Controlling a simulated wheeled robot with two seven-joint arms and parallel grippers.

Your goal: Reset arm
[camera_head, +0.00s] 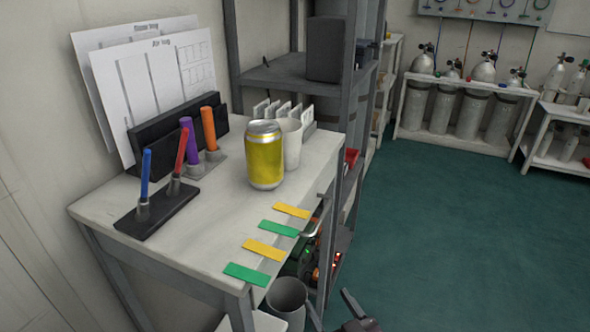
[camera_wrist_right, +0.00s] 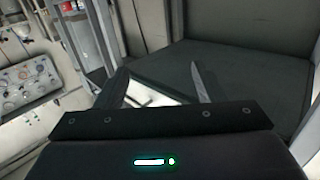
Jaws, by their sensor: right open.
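My right gripper (camera_head: 330,304) shows at the bottom edge of the head view, to the right of the white table (camera_head: 218,229) and over the floor side. In the right wrist view its two fingers (camera_wrist_right: 158,84) stand apart with nothing between them. It is apart from the things on the tabletop. Most of my right arm is out of the head view. My left gripper is in neither view.
A yellow can (camera_head: 265,158) and a white cup (camera_head: 292,143) stand on the table. Markers stand in a black holder (camera_head: 157,208). Yellow and green strips lie near the table's right edge. A grey bin (camera_head: 287,297) is below. The green floor (camera_head: 450,240) is clear.

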